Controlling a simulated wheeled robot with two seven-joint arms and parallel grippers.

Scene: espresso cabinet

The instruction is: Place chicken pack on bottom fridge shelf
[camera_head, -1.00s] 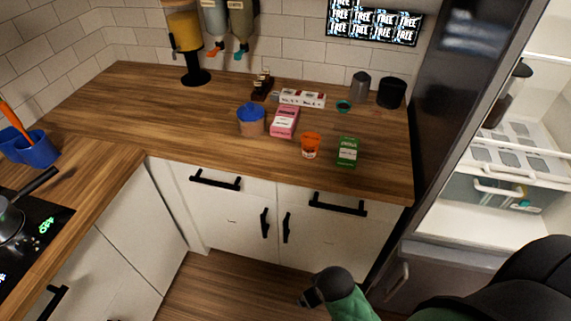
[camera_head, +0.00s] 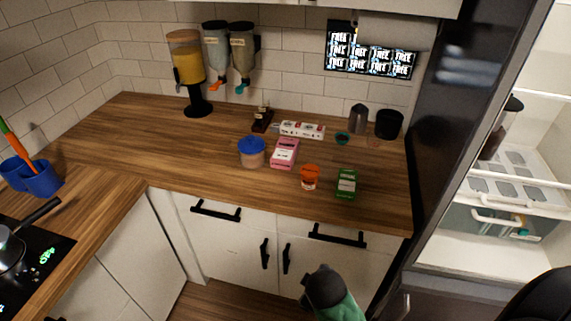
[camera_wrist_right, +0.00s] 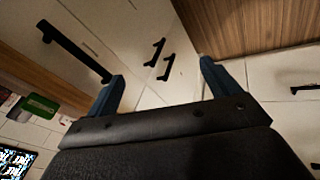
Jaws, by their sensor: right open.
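I cannot pick out a chicken pack for certain. A pink box (camera_head: 285,154) and a green box (camera_head: 347,184) stand on the wooden counter, with an orange tub (camera_head: 310,178) between them. The fridge (camera_head: 489,130) is open at the right, and its low white ledge (camera_head: 450,248) shows bare below a clear drawer (camera_head: 505,220). My right gripper (camera_wrist_right: 161,72) is open and empty in the right wrist view, in front of the white cabinet doors. The green box also shows in that view (camera_wrist_right: 41,105). My left gripper is out of view.
A blue-lidded container (camera_head: 251,152), white cartons (camera_head: 302,130) and dark canisters (camera_head: 389,124) stand on the counter. Dispensers (camera_head: 187,70) are at the back. A pan (camera_head: 12,245) sits on the hob at left. The counter's left middle is clear.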

